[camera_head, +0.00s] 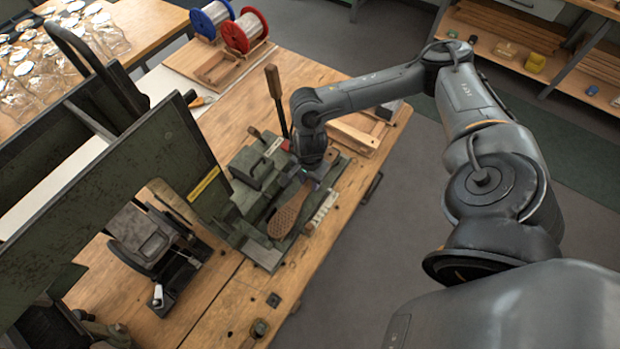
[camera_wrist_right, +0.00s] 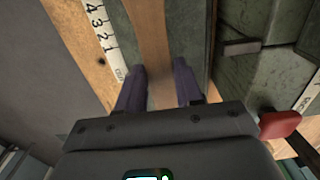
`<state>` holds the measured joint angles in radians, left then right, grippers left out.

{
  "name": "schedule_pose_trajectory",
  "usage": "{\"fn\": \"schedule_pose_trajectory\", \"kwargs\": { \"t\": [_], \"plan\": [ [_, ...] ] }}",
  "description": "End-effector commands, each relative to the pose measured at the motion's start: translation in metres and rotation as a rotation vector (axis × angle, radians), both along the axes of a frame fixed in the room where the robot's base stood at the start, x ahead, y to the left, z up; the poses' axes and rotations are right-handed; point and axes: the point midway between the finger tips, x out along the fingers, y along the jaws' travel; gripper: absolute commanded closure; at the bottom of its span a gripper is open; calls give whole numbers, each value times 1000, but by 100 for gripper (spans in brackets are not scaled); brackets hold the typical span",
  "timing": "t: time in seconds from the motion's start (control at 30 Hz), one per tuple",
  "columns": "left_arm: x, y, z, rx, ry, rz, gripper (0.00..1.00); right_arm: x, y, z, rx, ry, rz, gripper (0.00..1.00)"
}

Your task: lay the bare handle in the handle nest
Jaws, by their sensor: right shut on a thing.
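The bare handle is wooden, with a paddle end (camera_head: 285,220) full of small holes that points toward the front of the green fixture. In the right wrist view its plain shaft (camera_wrist_right: 150,40) runs between my fingers. My right gripper (camera_head: 312,178) is shut on the shaft; its two dark fingertips (camera_wrist_right: 157,85) stand on either side of it. The handle lies low over the green fixture (camera_head: 262,250), which seems to hold the nest. The nest's outline is hidden under the handle, and I cannot tell whether the handle touches it. My left gripper is out of view.
A white numbered scale (camera_head: 322,212) runs beside the handle. An upright wooden-gripped lever (camera_head: 277,100) and a green block (camera_head: 250,168) stand close to my gripper. A large green panel (camera_head: 165,160) rises at left. The bench front (camera_head: 250,300) is mostly clear.

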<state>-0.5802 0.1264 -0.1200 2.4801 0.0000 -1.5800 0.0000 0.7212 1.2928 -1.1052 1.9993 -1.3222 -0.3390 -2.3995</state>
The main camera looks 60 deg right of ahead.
Motion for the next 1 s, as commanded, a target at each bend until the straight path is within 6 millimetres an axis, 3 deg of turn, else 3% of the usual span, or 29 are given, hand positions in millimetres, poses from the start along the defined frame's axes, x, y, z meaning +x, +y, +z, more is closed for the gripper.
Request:
{"fn": "schedule_pose_trajectory", "kwargs": {
  "t": [0.3, 0.33, 0.5, 0.7, 0.87, 1.0],
  "plan": [
    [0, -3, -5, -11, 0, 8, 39, 0, 0, -6, 0, 0, 0, 97],
    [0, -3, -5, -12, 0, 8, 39, 0, 0, -5, 0, 0, 0, 62],
    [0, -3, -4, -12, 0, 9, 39, 0, 0, -5, 0, 0, 0, 36],
    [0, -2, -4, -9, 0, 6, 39, 0, 0, -5, 0, 0, 0, 35],
    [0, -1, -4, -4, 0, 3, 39, 0, 0, -5, 0, 0, 0, 14],
    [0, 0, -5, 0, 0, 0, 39, 0, 0, -5, 0, 0, 0, 14]
  ]
}}
